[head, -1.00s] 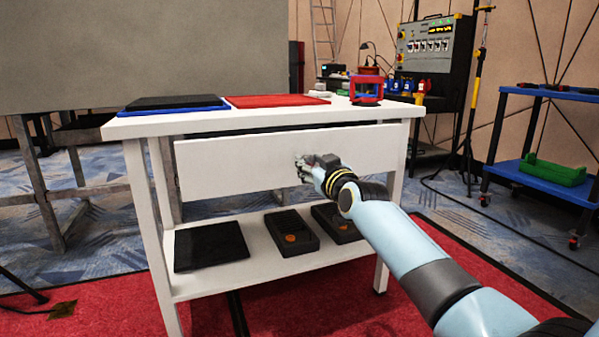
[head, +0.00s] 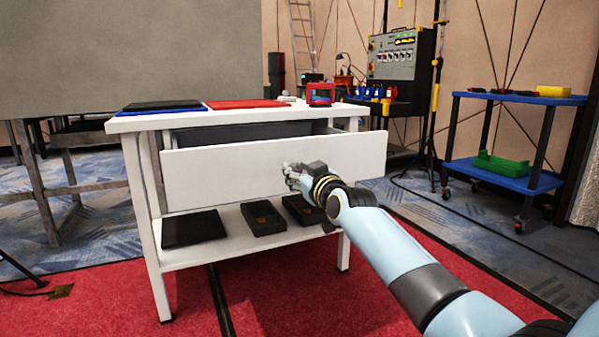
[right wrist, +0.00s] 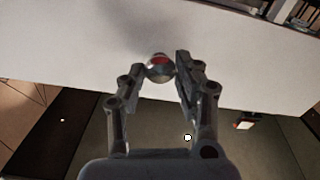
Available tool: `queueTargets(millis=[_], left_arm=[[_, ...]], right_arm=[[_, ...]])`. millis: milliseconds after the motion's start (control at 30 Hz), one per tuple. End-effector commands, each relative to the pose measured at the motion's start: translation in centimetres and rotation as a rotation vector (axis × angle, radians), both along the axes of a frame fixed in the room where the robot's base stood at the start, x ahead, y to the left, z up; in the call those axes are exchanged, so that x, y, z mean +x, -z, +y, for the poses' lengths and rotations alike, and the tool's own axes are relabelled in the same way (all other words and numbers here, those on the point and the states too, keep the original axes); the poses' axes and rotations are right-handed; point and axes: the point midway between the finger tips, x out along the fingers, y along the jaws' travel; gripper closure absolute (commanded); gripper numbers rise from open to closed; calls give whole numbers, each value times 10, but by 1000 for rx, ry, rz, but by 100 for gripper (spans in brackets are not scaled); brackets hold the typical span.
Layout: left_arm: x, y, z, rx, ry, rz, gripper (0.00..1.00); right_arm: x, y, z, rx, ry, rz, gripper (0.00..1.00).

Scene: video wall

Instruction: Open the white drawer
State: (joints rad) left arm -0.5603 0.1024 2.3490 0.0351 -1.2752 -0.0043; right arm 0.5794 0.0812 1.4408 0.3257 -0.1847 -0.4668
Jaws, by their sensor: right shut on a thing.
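The white drawer (head: 230,172) is in the white table (head: 130,122) and stands partly open, with a dark inside showing behind its front panel. My right gripper (head: 292,172) is at the right half of the panel. In the right wrist view its fingers (right wrist: 160,72) are closed around a round, shiny knob (right wrist: 159,66) on the drawer front (right wrist: 100,40). In the head view the gripper hides the knob. My left gripper is not in view.
On the tabletop lie a dark panel on a blue tray (head: 160,107), a red mat (head: 245,103) and a red-blue frame (head: 320,94). Dark trays (head: 193,228) sit on the lower shelf. A blue cart (head: 510,176) stands at right. Red carpet in front is clear.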

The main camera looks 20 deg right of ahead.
Motion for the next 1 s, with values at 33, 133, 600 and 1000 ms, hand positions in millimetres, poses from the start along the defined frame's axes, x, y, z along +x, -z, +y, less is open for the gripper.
queueTargets(millis=[33,133,600,1000], left_arm=[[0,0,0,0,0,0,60],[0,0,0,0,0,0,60],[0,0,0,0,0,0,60],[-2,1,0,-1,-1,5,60]], right_arm=[[0,0,0,0,0,0,100],[0,0,0,0,0,0,100],[0,0,0,0,0,-1,51],[-6,0,0,-2,0,-1,45]])
